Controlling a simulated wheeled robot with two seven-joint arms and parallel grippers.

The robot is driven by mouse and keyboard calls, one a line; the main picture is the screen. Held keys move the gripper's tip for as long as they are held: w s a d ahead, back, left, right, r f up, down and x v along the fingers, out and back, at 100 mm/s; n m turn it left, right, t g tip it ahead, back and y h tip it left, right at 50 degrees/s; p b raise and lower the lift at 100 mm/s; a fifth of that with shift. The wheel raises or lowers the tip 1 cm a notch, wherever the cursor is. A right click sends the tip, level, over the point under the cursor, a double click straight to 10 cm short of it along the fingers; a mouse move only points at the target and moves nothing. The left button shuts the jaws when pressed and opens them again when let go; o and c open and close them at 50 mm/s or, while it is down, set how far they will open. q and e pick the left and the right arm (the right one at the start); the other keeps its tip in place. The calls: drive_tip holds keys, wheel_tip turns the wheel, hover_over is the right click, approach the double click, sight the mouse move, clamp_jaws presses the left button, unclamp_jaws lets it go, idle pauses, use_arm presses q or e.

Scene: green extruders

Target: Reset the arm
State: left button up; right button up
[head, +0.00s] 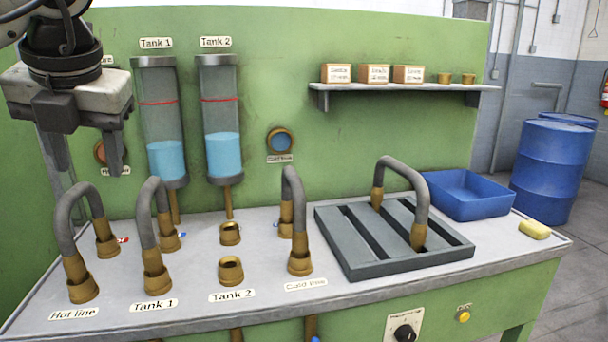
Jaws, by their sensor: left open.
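My left gripper (88,150) hangs at the upper left of the head view, in front of the green panel and above the bench. Its jaws point down, stand open and hold nothing. It is apart from the grey hose bends below it. My left arm comes in from the top left corner. My right gripper does not show.
Hose bends stand at Hot line (66,235), Tank 1 (148,225) and Cold line (293,210). Tank 2's brass sockets (230,270) are empty. Another bend (408,175) stands on the slotted rack (345,262).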

use_arm(q)
drive_tip(key=s+d+f+m+g+h, duration=0.1)
drive_tip(key=d+f+m+g+h, duration=0.25)
drive_tip(key=d+f, duration=0.5)
drive_tip(key=s+d+f+m+g+h, duration=0.25)
drive_tip(key=d+f+h, duration=0.3)
drive_tip(key=d, duration=0.55)
drive_tip(key=s+d+r+n+g+h, duration=0.2)
drive_tip(key=s+d+n+h, duration=0.25)
drive_tip(key=d+h, duration=0.9)
drive_tip(key=w+a+f+n+t+y, duration=0.3)
drive_tip(key=a+f+n+t+y, duration=0.4)
drive_tip(key=n+t, duration=0.5)
drive_tip(key=w+a+f+n+t+y, duration=0.35)
drive_tip(key=a+f+n+t, duration=0.25)
drive_tip(key=f+n+t, duration=0.65)
drive_tip(key=s+a+f+n+g+y, duration=0.3)
drive_tip(key=s+a+f+n+g, duration=0.1)
drive_tip(key=f, duration=0.4)
drive_tip(key=s+a+f+n+g+y, duration=0.2)
drive_tip(key=s+a+f+n+g, duration=0.2)
drive_tip(key=s+f, duration=0.5)
drive_tip(key=shift+n+g+y, duration=0.3)
drive_tip(key=shift+g+y, duration=0.1)
drive_tip(key=shift+g, duration=0.55)
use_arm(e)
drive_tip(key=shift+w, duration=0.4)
